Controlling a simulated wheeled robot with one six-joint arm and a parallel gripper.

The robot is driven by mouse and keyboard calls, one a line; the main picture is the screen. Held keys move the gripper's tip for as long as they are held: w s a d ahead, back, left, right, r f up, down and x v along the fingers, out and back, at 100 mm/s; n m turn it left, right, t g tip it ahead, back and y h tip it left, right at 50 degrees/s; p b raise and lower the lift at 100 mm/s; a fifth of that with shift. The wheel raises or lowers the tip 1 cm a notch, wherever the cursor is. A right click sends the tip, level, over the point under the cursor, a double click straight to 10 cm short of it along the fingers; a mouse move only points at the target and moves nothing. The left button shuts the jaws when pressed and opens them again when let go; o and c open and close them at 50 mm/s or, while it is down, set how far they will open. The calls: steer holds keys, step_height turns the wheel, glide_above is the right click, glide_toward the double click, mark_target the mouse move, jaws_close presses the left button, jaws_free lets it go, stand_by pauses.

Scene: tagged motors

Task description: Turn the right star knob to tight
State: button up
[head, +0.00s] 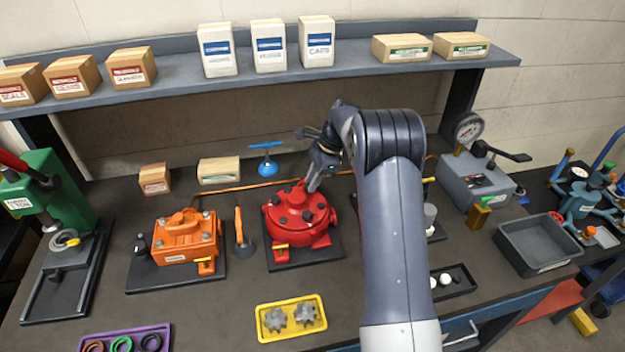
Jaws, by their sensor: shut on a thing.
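A round red motor housing (297,216) stands on a dark base plate at the middle of the bench, with several small dark knobs or bolts on its top. My gripper (313,186) reaches down from the upper right to the back right part of the housing's top. Its fingers are shut on a small part there, which looks like the right star knob; the fingers mostly hide it. I cannot tell how far the knob is turned, and no tag on it is readable.
An orange motor (187,238) stands to the left, with an orange-handled tool (240,232) between the two. A yellow tray (290,334) with grey toothed parts lies in front. A blue-topped item (267,160) stands behind. A grey bin (538,246) is at the right. A shelf (250,74) overhangs the back.

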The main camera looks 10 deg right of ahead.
steer(key=shift+w+r, duration=0.15)
steer(key=shift+r, duration=0.2)
steer(key=o, duration=1)
steer(key=shift+f, duration=0.2)
steer(key=shift+r, duration=0.1)
steer(key=b+v, duration=0.2)
steer(key=v, duration=0.8)
steer(key=shift+s+r, duration=0.25)
steer(key=shift+r, duration=0.05)
steer(key=shift+d, duration=0.15)
